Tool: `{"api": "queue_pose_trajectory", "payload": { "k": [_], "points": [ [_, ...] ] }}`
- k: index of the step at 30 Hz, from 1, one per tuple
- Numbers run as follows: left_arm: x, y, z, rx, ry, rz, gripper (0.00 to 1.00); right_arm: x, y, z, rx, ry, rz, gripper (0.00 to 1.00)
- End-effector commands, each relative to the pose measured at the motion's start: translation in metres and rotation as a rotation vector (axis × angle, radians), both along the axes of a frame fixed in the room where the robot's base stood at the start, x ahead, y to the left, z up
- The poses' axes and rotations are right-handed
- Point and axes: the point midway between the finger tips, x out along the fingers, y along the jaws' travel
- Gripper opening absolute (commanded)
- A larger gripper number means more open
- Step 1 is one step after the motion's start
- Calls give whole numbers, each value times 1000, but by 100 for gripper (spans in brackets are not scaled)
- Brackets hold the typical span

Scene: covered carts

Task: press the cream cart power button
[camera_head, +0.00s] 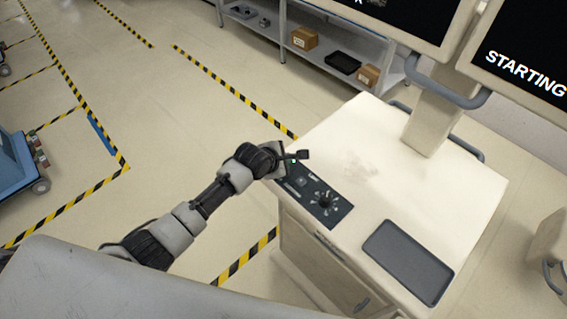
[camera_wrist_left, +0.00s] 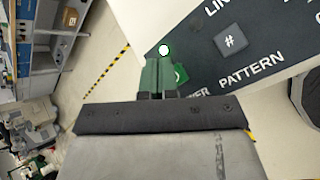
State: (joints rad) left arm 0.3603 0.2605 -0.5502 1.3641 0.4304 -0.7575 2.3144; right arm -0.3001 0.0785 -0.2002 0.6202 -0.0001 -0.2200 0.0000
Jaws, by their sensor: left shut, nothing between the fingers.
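The cream cart (camera_head: 385,150) stands at the right in the head view, with a dark control panel (camera_head: 318,205) on its near left edge. My left gripper (camera_head: 291,161) is at the panel's far left corner. In the left wrist view my left gripper (camera_wrist_left: 163,65) is shut and empty, its fingers tinted green. A green power button (camera_wrist_left: 181,74) shows just right of the fingers, partly hidden by them. A white lit spot (camera_wrist_left: 165,50) shows at the fingertips. The label beside the button is partly covered, with "ER" visible. I cannot tell whether the fingers touch the button. My right gripper is not in view.
The panel also has a grey "#" key (camera_wrist_left: 231,41) and a black knob (camera_head: 325,200). A grey tray (camera_head: 407,262) lies on the cart top. One cart screen (camera_head: 520,65) reads "STARTING". A shelf (camera_head: 330,50) with boxes stands behind.

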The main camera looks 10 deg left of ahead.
Motion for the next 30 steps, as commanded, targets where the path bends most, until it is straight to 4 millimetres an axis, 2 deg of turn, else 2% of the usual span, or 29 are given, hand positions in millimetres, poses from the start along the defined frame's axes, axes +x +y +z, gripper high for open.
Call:
{"api": "queue_pose_trajectory", "payload": {
  "k": [5,22,30],
  "points": [
    [0,0,2,-1,-1,0,0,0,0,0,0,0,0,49],
    [0,0,55,-1,-1,1,0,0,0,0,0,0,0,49],
    [0,0,60,0,0,0,0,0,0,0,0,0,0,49]
  ]
}}
